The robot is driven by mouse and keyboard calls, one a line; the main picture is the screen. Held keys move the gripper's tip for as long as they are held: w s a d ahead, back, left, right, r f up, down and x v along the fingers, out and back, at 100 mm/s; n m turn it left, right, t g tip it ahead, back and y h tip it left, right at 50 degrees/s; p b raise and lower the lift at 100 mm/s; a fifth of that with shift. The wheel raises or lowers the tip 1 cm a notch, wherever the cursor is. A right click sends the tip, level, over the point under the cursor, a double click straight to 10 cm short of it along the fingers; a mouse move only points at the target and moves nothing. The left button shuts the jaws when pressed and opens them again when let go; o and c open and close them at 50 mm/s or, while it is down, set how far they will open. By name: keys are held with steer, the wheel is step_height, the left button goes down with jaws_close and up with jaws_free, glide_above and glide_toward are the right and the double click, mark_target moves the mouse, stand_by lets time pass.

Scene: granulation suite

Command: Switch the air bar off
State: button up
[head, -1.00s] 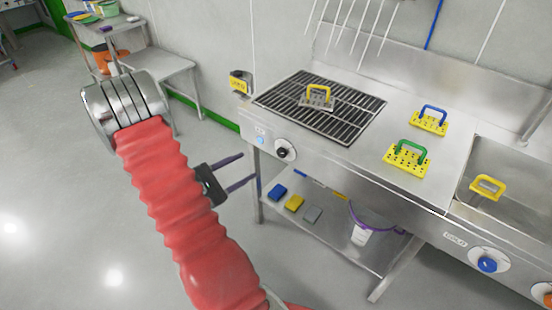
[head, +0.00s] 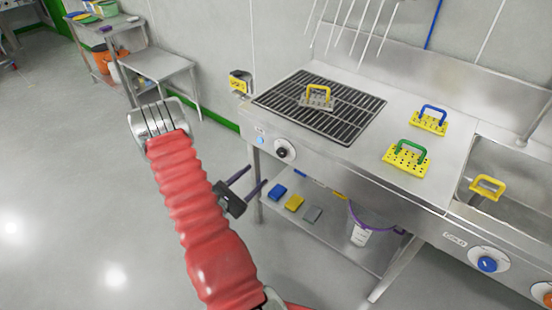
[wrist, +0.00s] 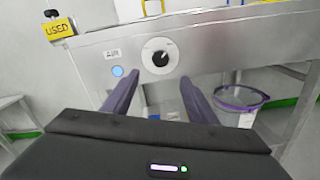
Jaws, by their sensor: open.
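The air control is a black knob on a white round dial (head: 285,152) on the front panel of the steel bench, below the grille. In the wrist view the dial (wrist: 160,56) is near top centre, with an "AIR" label (wrist: 112,54) and a lit blue lamp (wrist: 118,71) to its left. A pale mark on the knob seems to point up and right, but it is small. My gripper (head: 256,177) is open and empty, in front of the panel, left of and lower than the dial in the head view. In the wrist view its fingers (wrist: 160,82) spread below the dial, apart from it.
The grille (head: 320,105) holds a yellow-handled plate (head: 318,97). A yellow "USED" holder (head: 239,83) sits at the bench's left corner. A lower shelf carries coloured blocks and a purple-rimmed bucket (head: 370,222). Blue (head: 488,264) and orange knobs are further right. Floor at left is clear.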

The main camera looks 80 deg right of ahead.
mark_target(280, 154)
steer(key=x, duration=1.3)
steer(key=shift+s+d, duration=0.15)
steer(key=shift+d, duration=0.05)
steer(key=shift+c, duration=0.3)
steer(key=c, duration=0.9)
steer(key=shift+a, duration=0.2)
steer(key=shift+c, duration=0.6)
steer(key=shift+d, duration=0.1)
